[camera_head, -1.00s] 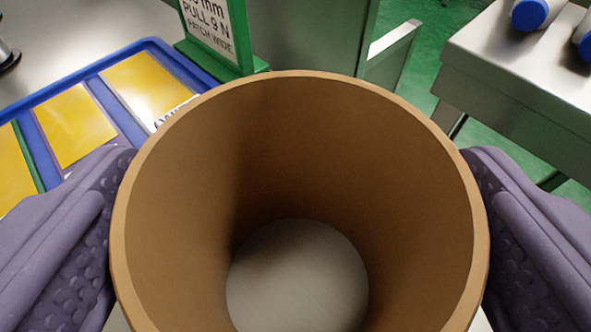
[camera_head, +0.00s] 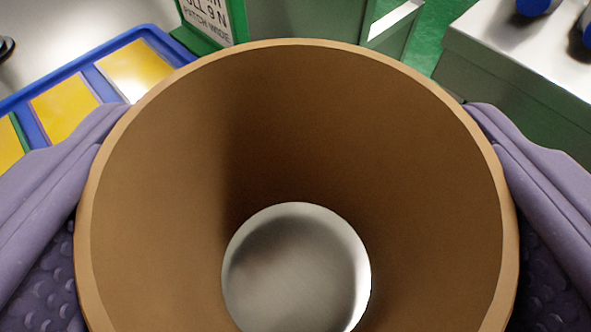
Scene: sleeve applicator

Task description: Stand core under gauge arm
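The core is a wide brown cardboard tube (camera_head: 340,140). It fills the middle of the view and I look down into its open top. My gripper (camera_head: 296,200) has one purple finger against each side of the core, and appears shut on it. The dimpled pads are partly hidden behind the rim. Through the round opening at the bottom of the core a shiny grey metal surface (camera_head: 295,265) shows, brighter along its right side. The gap, if any, under the core is hidden. I cannot make out a gauge arm.
A blue tray (camera_head: 80,68) with yellow patches lies at the upper left. At the upper right is a metal bench (camera_head: 500,50) with blue-capped items (camera_head: 533,6). Green floor shows between.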

